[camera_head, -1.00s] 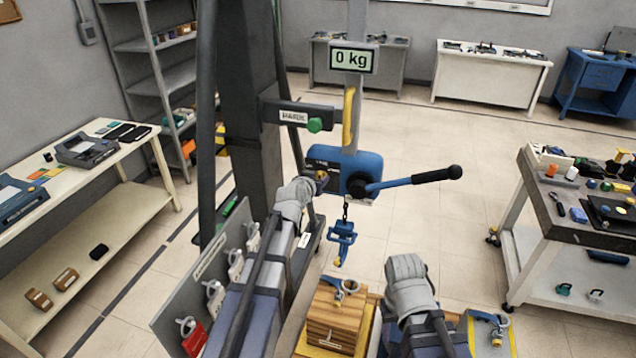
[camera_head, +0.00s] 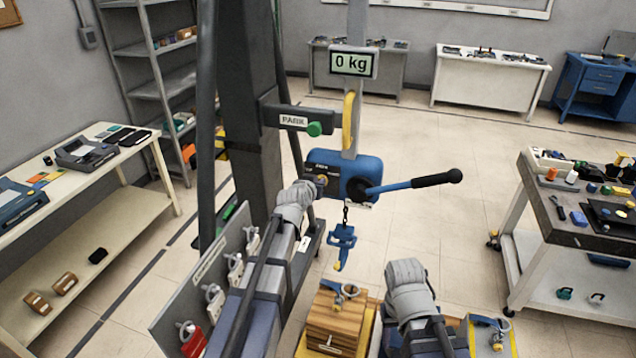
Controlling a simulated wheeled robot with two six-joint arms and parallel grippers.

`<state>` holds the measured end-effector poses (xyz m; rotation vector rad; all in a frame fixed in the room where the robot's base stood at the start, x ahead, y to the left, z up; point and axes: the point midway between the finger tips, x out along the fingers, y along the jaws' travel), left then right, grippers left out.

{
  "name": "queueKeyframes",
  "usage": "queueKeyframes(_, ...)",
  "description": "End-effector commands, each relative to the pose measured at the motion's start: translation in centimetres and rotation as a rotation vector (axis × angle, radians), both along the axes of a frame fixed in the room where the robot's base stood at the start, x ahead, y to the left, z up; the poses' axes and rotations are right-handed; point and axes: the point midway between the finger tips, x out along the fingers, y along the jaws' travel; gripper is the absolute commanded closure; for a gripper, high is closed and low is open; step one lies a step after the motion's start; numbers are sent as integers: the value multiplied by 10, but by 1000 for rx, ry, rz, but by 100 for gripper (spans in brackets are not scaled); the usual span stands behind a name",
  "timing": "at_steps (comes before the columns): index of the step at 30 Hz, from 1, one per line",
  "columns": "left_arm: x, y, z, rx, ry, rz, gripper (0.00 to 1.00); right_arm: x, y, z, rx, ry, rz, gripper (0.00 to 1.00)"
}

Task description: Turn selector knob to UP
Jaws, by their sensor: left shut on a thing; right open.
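The blue hoist (camera_head: 349,166) hangs in front of the dark column, with a long lever (camera_head: 412,183) out to the right. The selector knob (camera_head: 322,180) is a small yellowish piece on the hoist's left face, and its setting is too small to read. My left gripper (camera_head: 314,185) is shut on the knob and partly hides it. My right gripper (camera_head: 404,268) is low and right of the hoist, apart from it; its fingers are hidden behind the grey wrist. A blue hook (camera_head: 341,242) hangs on a chain below the hoist.
A wooden block (camera_head: 333,318) with a shackle on top stands below the hook. A board with hanging shackles (camera_head: 205,280) is at the lower left. A display (camera_head: 353,62) reads 0 kg. A sign (camera_head: 294,120) reads PARK. A tool cart (camera_head: 585,225) stands at right.

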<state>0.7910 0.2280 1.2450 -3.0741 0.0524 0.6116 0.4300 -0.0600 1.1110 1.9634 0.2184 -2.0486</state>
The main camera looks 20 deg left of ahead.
Motion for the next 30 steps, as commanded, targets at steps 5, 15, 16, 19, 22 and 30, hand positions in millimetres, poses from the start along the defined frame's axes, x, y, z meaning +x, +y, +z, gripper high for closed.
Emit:
queueKeyframes(5, 0, 0, 0, -2, 0, 0, 100, 0, 0, 0, 0, 0, 0, 50)
queueKeyframes(15, 0, 4, -1, -127, 4, 1, 100, 0, 0, -2, 0, 0, 0, 50)
queueKeyframes(16, 0, 4, -1, -149, 4, 1, 100, 0, 0, -2, 0, 0, 0, 50)
queueKeyframes(19, 0, 6, -2, -229, 8, 2, 100, 0, 0, -5, 0, 0, 1, 50)
queueKeyframes(22, 0, 8, -3, -311, 10, 1, 100, 0, 0, -7, 0, 0, 1, 50)
queueKeyframes(30, 0, 11, -5, -513, 17, -1, 100, 0, 0, -16, -1, 0, 3, 50)
